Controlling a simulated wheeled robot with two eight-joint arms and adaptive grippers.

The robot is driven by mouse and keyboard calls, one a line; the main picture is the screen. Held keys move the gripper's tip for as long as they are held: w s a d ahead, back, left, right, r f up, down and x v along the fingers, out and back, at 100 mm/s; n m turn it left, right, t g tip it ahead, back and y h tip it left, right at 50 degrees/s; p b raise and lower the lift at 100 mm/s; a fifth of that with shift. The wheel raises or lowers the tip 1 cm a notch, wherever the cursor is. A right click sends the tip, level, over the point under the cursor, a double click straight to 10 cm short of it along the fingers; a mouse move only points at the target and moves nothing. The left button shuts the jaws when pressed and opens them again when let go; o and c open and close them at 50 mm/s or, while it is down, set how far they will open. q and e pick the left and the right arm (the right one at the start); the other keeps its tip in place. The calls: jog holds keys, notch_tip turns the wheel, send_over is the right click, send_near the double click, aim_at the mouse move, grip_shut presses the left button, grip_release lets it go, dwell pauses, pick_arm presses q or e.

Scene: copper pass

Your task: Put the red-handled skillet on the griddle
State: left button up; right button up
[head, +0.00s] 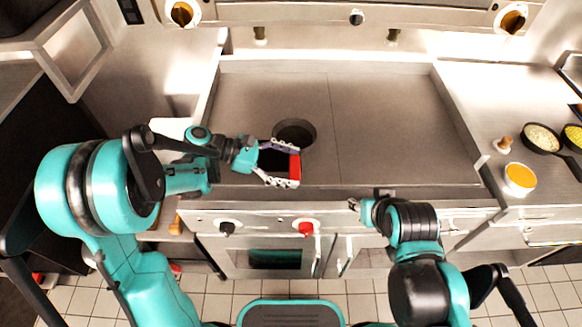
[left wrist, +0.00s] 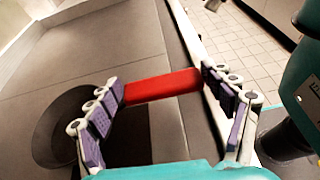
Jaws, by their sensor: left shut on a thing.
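The skillet shows as a dark round pan (head: 295,132) and a red handle (head: 295,169) pointing toward the front. The pan is over the left part of the grey griddle (head: 390,120); I cannot tell whether it touches the surface. In the left wrist view, the handle (left wrist: 162,87) spans between the fingertips (left wrist: 160,88), and the pan (left wrist: 62,125) is partly hidden behind a finger. My right gripper (head: 355,204) is near the griddle's front edge, too small to read.
A bowl of orange food (head: 520,178), a small wooden-topped shaker (head: 503,145) and a black pan of pale food (head: 541,138) stand on the right counter. Red and black knobs (head: 306,228) line the front panel. The middle and right of the griddle are clear.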

pick_arm(q)
jog(key=o, duration=1.8)
jog(key=shift+o, duration=0.2)
jog(key=p+v, duration=0.4)
jog(key=v, duration=0.8)
jog(key=s+a+m+t+y, duration=0.3)
jog(key=s+m+y, duration=0.3)
jog(key=m+y, duration=0.1)
jog(key=s+a+m+t+y, duration=0.3)
jog(key=s+m+y, duration=0.3)
jog(key=m, duration=0.4)
jog(key=shift+s+a+r+t+y, duration=0.2)
jog(key=shift+a+r+t+y, duration=0.15)
jog(key=shift+t, duration=0.35)
